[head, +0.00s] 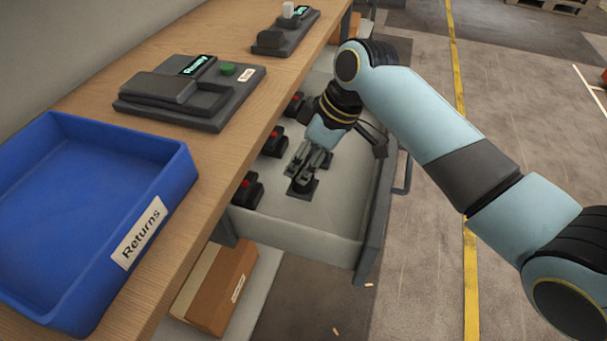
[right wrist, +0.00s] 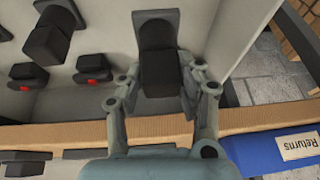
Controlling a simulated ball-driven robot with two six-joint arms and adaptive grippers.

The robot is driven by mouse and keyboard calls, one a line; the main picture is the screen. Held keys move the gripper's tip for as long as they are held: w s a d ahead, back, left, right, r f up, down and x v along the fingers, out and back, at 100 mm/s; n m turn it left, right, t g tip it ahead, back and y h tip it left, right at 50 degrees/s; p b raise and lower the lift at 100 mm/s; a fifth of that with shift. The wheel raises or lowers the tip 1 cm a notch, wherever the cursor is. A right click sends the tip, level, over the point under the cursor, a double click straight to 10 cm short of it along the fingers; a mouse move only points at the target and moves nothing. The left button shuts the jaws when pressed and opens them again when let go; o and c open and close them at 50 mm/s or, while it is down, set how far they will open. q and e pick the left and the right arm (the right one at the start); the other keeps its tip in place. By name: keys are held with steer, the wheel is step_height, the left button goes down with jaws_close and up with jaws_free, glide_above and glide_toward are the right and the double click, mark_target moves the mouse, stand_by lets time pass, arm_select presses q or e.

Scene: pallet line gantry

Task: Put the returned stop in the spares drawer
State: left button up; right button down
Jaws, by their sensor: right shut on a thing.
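The spares drawer (head: 300,219) stands pulled out under the bench. My right gripper (head: 305,172) reaches down into it and is shut on a black stop (head: 302,188), low at the drawer floor. In the right wrist view this stop (right wrist: 160,72) shows as a dark block with a flat plate, between the two fingers (right wrist: 158,85). I cannot tell whether it touches the floor. Several other black stops are in the drawer, some with red marks (head: 273,142), along the bench side. The blue Returns bin (head: 152,205) on the bench looks empty. My left gripper is out of view.
A grey device with a green button (head: 228,69) and a lit display sits on the wooden bench (head: 220,150). A smaller device (head: 285,35) stands farther back. A cardboard box (head: 222,285) lies on a shelf below. The floor right of the drawer is mostly clear.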

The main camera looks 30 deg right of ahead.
step_height(320, 180, down, 2)
steer(key=shift+a+f, duration=0.1)
step_height(320, 180, down, 4)
steer(key=shift+r+b, duration=0.2)
steer(key=shift+b, duration=0.35)
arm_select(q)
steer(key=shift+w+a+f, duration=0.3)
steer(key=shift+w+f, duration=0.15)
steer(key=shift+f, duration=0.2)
arm_select(e)
steer(key=shift+r, duration=0.1)
steer(key=c, duration=0.9)
jaws_free()
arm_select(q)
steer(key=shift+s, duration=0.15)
arm_select(e)
steer(key=shift+r, duration=0.2)
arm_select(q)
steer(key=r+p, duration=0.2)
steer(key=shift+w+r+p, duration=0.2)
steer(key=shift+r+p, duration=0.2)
arm_select(e)
steer(key=v, duration=1.1)
steer(key=shift+s+r, duration=0.15)
steer(key=shift+r, duration=0.15)
